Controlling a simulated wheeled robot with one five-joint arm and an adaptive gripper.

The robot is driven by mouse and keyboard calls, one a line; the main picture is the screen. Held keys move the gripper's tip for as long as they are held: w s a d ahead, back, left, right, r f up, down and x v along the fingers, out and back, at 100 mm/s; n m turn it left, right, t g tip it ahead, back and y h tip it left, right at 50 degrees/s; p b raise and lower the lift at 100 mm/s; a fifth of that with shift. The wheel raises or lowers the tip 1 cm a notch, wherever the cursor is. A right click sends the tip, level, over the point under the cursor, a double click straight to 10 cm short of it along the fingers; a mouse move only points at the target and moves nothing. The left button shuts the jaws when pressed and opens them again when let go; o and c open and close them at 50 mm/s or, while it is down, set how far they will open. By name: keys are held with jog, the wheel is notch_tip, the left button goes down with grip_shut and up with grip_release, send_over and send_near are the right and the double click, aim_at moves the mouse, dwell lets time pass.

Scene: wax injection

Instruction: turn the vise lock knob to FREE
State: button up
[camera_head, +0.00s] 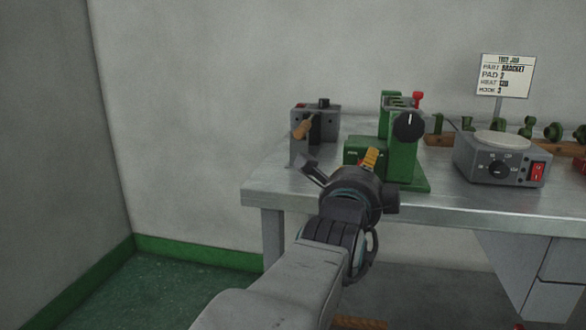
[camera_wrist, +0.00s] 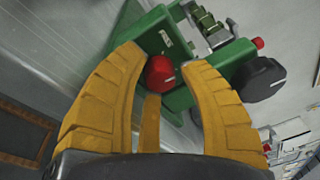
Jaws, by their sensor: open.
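The green vise (camera_head: 403,160) stands on the metal table; it also shows in the wrist view (camera_wrist: 183,98). In the wrist view a red knob (camera_wrist: 161,73) with a short white mark sits on the vise's green body. My gripper (camera_wrist: 162,60) is open, with its yellow fingers on either side of this knob; I cannot tell whether they touch it. A large black knob (camera_wrist: 263,79) with a white line lies right of the fingers; it also shows in the head view (camera_head: 408,126).
A grey heater box (camera_head: 500,160) with a dial and red switch stands right, below a sign (camera_head: 505,76). Green parts sit on a wooden rack (camera_head: 440,139). The table's (camera_head: 275,183) left front is bare.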

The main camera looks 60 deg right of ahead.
grip_shut()
jog(key=shift+n+h, duration=0.3)
jog(key=shift+n, duration=1.9)
jog(key=shift+c, duration=0.4)
grip_release()
jog(key=shift+w, duration=0.15)
jog(key=shift+a, duration=0.15)
jog(key=s+a, duration=0.2)
jog(key=a, duration=0.9)
jog(key=shift+a+f, duration=0.3)
jog(key=shift+f, duration=0.1)
jog(key=shift+s, duration=0.1)
